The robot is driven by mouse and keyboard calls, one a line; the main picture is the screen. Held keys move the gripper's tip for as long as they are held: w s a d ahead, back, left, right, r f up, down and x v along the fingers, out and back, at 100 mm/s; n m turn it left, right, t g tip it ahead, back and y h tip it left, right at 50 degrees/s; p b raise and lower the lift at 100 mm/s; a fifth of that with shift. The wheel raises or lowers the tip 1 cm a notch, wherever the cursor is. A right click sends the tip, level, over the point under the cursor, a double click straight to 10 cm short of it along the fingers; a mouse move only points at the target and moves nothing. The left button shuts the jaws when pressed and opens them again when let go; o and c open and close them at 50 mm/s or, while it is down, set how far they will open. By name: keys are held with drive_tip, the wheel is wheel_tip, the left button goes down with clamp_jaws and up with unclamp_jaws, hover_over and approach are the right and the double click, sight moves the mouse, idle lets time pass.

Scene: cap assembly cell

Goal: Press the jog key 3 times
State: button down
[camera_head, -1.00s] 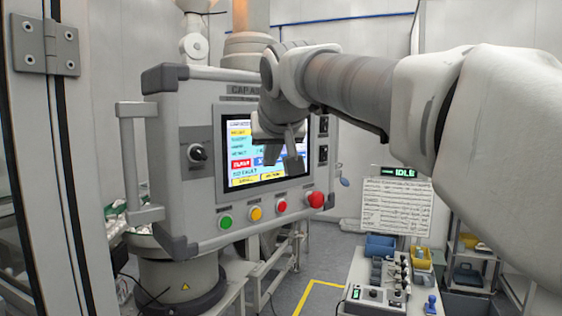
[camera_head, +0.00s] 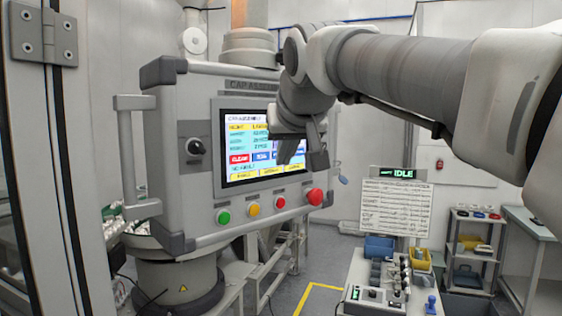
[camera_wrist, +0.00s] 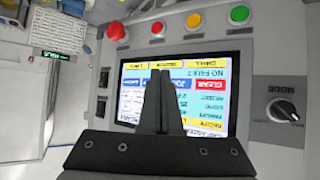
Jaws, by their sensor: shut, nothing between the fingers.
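A grey operator panel has a lit touch screen (camera_head: 262,118). The blue jog key (camera_head: 261,157) is on it, just right of the red CLEAR key (camera_head: 239,158). My gripper (camera_head: 286,158) is shut and empty, in front of the screen's right part and right of the jog key in the head view. In the wrist view the panel appears upside down, and my closed fingers (camera_wrist: 160,74) cover part of the screen. The jog key (camera_wrist: 173,82) shows partly behind them there. I cannot tell whether the fingertips touch the screen.
Below the screen are a green button (camera_head: 224,217), a yellow button (camera_head: 253,209), a red button (camera_head: 279,202) and a red mushroom button (camera_head: 315,196). A mode knob (camera_head: 196,146) sits left of the screen. A sign (camera_head: 403,173) reads IDLE.

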drive_tip(key=shift+s+d, duration=0.7)
drive_tip(key=shift+s, duration=0.05)
idle(2.2)
drive_tip(key=s+d+f+m+g, duration=0.1)
drive_tip(key=s+d+f, duration=0.3)
drive_tip(key=s+f, duration=0.3)
drive_tip(key=s+d+f+g+h, duration=0.1)
drive_tip(key=s+d+f, duration=0.3)
drive_tip(key=s+f, duration=0.4)
drive_tip(key=s+d+f+m+g+h, duration=0.1)
drive_tip(key=s+d+f+g, duration=0.2)
drive_tip(key=f, duration=1.2)
drive_tip(key=s+d, duration=0.2)
drive_tip(key=s, duration=0.3)
drive_tip(key=shift+m, duration=0.3)
drive_tip(key=shift+f, duration=0.1)
